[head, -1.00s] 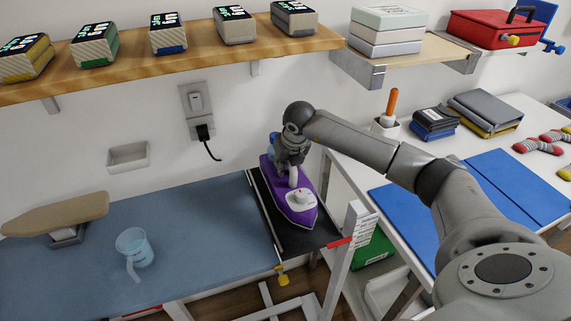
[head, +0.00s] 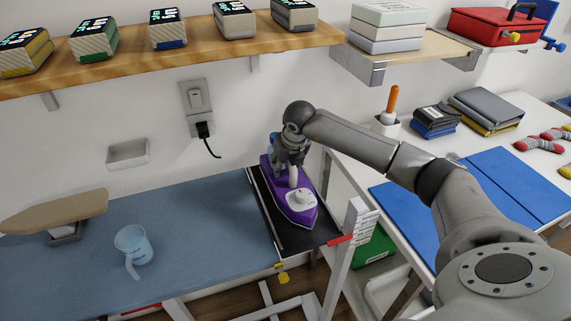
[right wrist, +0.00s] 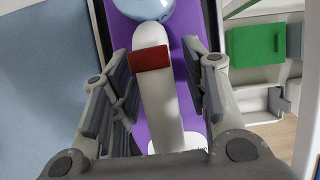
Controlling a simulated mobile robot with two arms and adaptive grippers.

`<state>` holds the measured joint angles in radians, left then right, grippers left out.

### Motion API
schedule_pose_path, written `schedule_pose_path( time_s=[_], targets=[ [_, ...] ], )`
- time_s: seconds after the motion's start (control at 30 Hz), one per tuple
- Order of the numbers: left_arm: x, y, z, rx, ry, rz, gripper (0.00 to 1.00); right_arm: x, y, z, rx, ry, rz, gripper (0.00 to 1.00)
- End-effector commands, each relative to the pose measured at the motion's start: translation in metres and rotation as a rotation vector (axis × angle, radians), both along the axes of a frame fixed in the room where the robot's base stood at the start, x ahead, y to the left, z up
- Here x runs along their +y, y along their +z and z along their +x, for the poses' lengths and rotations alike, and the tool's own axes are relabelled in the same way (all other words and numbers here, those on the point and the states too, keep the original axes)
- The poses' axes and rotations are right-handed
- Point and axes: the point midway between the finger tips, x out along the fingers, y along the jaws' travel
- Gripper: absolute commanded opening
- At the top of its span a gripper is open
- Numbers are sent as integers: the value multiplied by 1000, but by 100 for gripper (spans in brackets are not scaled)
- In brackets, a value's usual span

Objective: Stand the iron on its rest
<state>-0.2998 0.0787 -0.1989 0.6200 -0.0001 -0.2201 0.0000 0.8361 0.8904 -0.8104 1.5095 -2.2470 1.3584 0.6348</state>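The purple and white iron (head: 302,216) lies flat, sole down, on the black rest (head: 326,233) at the right end of the blue board. Its tip points toward the front. My right gripper (head: 291,168) is over the iron's handle from above. In the right wrist view, my right gripper (right wrist: 160,68) is open, with a finger on each side of the white handle (right wrist: 162,105) and gaps between. A red button sits on the handle, and the iron's light-blue tank (right wrist: 146,8) shows at the top. My left gripper is not in view.
A blue measuring cup (head: 134,246) and a small sleeve board (head: 55,213) stand on the blue board (head: 200,225) to the left. A wall outlet with a black cord (head: 211,148) is behind. A white table with folded cloths is at right; a shelf with boxes hangs above.

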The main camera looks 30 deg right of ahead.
Motion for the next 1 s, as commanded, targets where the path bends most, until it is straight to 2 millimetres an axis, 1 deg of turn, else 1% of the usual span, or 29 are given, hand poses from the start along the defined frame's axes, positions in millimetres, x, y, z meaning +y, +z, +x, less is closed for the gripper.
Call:
schedule_pose_path(
  time_s=[0.2,0.23,0.37,0.47,0.8,0.9,1.0],
  targets=[
    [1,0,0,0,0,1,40,0,-1,-1,3,0,0,45],
    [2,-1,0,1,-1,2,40,0,-5,-3,10,0,-1,45],
    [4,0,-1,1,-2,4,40,0,1,-3,7,0,-1,45],
    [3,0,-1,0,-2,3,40,0,14,-8,4,1,-3,45],
    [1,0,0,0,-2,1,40,6,81,-33,0,1,0,45],
    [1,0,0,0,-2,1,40,7,95,-39,0,1,-1,45],
    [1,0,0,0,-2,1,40,8,104,-43,2,0,0,45]
  ],
)
